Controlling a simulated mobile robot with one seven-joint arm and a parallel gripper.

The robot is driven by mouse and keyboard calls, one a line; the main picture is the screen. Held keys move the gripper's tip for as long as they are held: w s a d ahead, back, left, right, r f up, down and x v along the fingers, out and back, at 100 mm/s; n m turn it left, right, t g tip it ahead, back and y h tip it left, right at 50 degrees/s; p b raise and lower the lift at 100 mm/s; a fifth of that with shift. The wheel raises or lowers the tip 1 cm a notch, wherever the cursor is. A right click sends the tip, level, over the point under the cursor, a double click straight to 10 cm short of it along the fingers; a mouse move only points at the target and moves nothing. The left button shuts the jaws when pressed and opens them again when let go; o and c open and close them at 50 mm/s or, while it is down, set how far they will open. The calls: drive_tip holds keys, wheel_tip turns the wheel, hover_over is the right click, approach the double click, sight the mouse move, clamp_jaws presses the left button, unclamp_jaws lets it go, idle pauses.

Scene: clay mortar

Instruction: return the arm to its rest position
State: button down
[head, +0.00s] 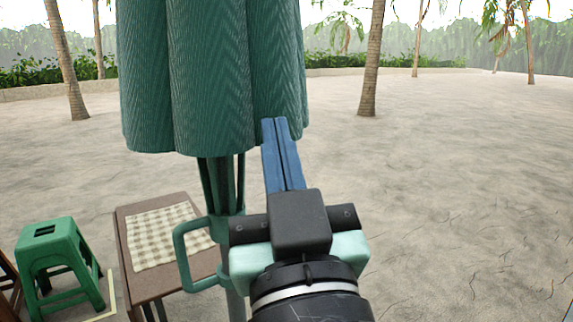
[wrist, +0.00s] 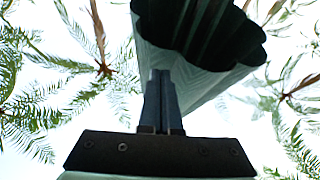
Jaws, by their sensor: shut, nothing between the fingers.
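My gripper (head: 274,125) is raised in the middle of the head view, its two blue fingers pressed together and pointing up. Nothing is between them. The fingertips overlap the lower edge of a folded green umbrella (head: 210,80) in the picture; I cannot tell whether they touch it. In the wrist view my gripper (wrist: 161,75) also shows shut, with the umbrella's dark open underside (wrist: 205,30) above and behind it. The lower part of the umbrella pole is partly hidden by my wrist.
A green crank handle (head: 183,262) sticks out from the umbrella pole, left of my wrist. A small brown table (head: 127,232) with a checked cloth (head: 165,235) and a green stool (head: 60,262) stand at lower left. Open sandy ground lies to the right, with palm trunks (head: 371,70) farther back.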

drive_tip(key=s+r+m+t+h+p, duration=0.1)
drive_tip(key=s+r+t+h+p, duration=0.1)
drive_tip(key=r+p, duration=0.4)
drive_tip(key=s+r+m+t+h+p, duration=0.1)
drive_tip(key=s+r+p, duration=0.3)
drive_tip(key=r, duration=1.2)
drive_tip(key=shift+d+r+m+t+h+p, duration=0.45)
drive_tip(key=shift+t+p, duration=0.35)
drive_tip(key=shift+p, duration=0.45)
drive_tip(key=c, duration=1.5)
unclamp_jaws()
drive_tip(key=shift+r+p, duration=0.15)
drive_tip(key=shift+p, duration=0.15)
drive_tip(key=shift+c, duration=0.2)
drive_tip(key=o, duration=0.7)
drive_tip(key=shift+o, duration=0.2)
